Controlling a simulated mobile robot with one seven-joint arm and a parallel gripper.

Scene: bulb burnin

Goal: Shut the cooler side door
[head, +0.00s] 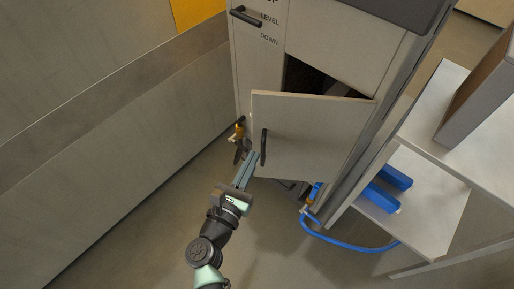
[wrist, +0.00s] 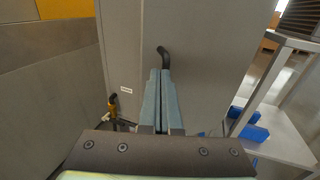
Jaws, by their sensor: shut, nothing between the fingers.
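The cooler side door (head: 305,135) is a pale panel with a black bar handle (head: 264,147) near its left edge. It stands ajar on the cabinet, with a dark gap showing above its top edge. My gripper (head: 252,156) is shut and empty, its fingertips close to the handle on the left. In the wrist view my gripper (wrist: 161,72) points at the door (wrist: 215,60), with the handle (wrist: 163,54) just beyond the fingertips. I cannot tell whether the fingertips touch the door.
A shelf unit (head: 440,185) stands at the right with blue objects (head: 385,190) on it. A blue hose (head: 345,241) lies on the floor below the cabinet. A yellow-handled valve (head: 239,131) is left of the door. A wall (head: 110,130) runs along the left.

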